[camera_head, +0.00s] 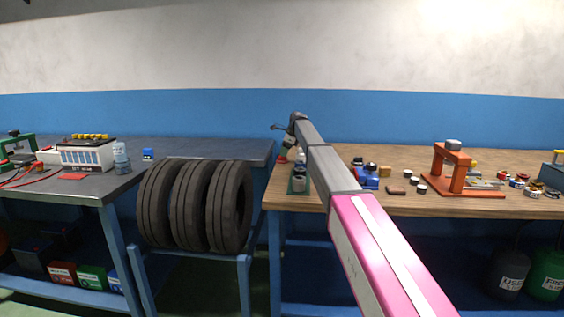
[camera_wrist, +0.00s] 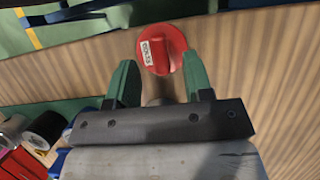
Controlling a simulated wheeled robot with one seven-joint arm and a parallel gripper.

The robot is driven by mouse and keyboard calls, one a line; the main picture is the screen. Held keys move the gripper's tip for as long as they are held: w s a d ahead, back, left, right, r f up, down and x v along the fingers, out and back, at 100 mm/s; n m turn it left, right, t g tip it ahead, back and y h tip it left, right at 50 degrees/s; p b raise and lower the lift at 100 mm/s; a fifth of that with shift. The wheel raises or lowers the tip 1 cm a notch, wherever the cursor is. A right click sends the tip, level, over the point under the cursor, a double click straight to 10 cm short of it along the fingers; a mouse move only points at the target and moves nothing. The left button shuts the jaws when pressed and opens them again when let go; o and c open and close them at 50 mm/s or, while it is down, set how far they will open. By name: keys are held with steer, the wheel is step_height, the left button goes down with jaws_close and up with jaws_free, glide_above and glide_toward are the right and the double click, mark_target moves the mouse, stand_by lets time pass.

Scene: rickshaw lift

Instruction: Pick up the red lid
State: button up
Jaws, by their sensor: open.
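The red lid (camera_wrist: 163,50) is a round red piece with a raised grip and a small white label. It lies on the wooden bench in the wrist view, near the bench edge. My gripper (camera_wrist: 162,80) is open, with one green finger at the left and one at the right. The lid is just beyond the fingertips, roughly centred, with its right side close to the right finger; I cannot tell if they touch. In the head view a small red shape (camera_head: 282,158) shows beside my gripper at the left end of the wooden bench, partly hidden by my arm.
The wooden bench (camera_head: 400,205) also holds a blue item (camera_head: 367,180), small dark-and-white cylinders and an orange press (camera_head: 452,172). Several tyres (camera_head: 188,205) stand on a rack to the left. A metal bench (camera_head: 100,187) carries a battery (camera_head: 88,154).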

steer(key=shift+x, duration=1.2)
jaws_close()
steer(key=shift+r, duration=0.15)
